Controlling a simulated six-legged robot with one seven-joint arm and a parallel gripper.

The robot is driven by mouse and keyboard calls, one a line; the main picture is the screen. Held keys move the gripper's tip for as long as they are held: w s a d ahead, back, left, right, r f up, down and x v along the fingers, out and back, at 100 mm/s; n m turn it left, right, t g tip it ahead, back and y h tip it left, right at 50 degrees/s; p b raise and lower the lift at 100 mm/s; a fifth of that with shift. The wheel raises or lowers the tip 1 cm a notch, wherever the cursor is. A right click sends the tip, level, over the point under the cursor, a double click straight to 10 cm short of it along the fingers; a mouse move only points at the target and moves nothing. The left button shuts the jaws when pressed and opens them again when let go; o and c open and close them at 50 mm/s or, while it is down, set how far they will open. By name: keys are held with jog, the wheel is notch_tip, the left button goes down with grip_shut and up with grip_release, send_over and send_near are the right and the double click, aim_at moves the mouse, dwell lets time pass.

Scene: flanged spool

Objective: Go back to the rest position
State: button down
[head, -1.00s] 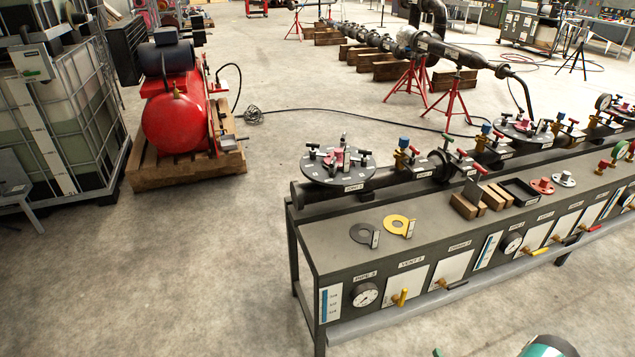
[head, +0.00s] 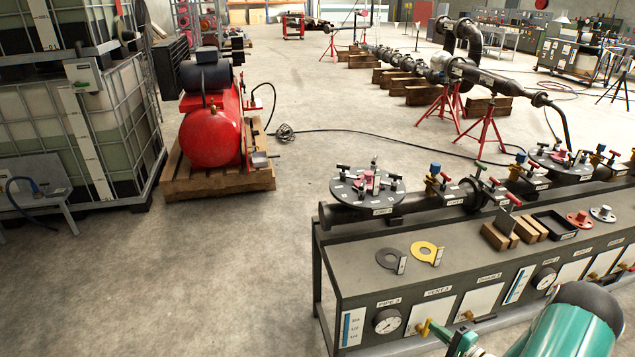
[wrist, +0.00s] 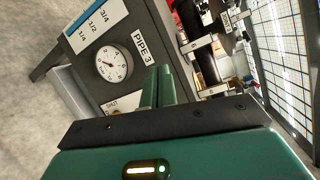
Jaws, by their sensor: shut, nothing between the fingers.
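My gripper (wrist: 157,88) is shut and empty in the wrist view, its two green fingers together. They point toward the front panel of the pipe bench (wrist: 110,20), by the PIPE 3 label (wrist: 141,47) and a round gauge (wrist: 114,64). I cannot tell whether the fingertips touch the panel. In the head view, part of my green arm shows at the bottom right, in front of the bench (head: 365,270). It hides part of the panel's lower edge.
On the bench lie a dark ring (head: 388,259), a yellow ring (head: 426,254), wooden blocks (head: 497,236) and a black tray (head: 555,225). A flanged pipe (head: 435,202) runs along its back. A red compressor (head: 211,137) stands on a pallet.

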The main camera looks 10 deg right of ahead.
jog(key=a+r+n+g+y, duration=0.3)
jog(key=a+r+n+g, duration=0.85)
jog(key=a+r, duration=1.1)
jog(key=s+a+r+n+t+h, duration=0.1)
jog(key=s+a+r+n+h, duration=0.1)
jog(key=s+r, duration=0.7)
jog(key=s+a+r+n+t+h, duration=0.1)
jog(key=s+a+r+n+h, duration=0.2)
jog(key=s+a+r+h, duration=0.2)
jog(key=s+r+h, duration=0.2)
jog(key=s+r, duration=0.2)
jog(key=shift+a, duration=0.25)
